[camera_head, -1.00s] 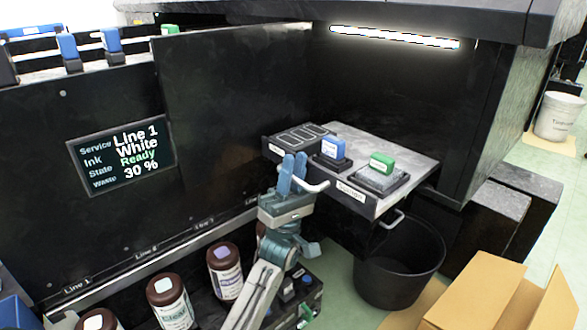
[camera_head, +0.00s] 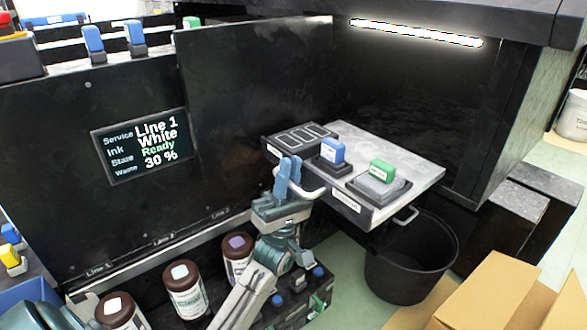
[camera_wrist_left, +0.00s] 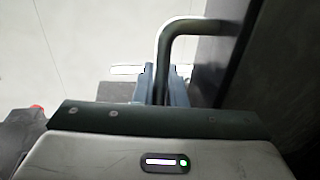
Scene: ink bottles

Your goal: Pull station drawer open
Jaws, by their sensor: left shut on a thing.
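The station drawer (camera_head: 345,201) is a dark box with a light grey top, standing out from the black cabinet. A pale bar handle (camera_head: 313,193) sticks out from its front near the left end. My left gripper (camera_head: 287,178) is shut on this handle. In the left wrist view the handle (camera_wrist_left: 192,26) is a bent grey bar running down between the fingers (camera_wrist_left: 163,82). The drawer top carries a slotted tray, a blue block (camera_head: 332,151) and a green block (camera_head: 381,170) on dark bases. My right gripper is not in view.
A second handle (camera_head: 406,216) shows below the drawer's right end. A black bin (camera_head: 405,270) stands on the floor below it, with a cardboard box (camera_head: 490,290) in front. Brown bottles (camera_head: 184,288) stand at the lower left. A status screen (camera_head: 142,147) is on the cabinet.

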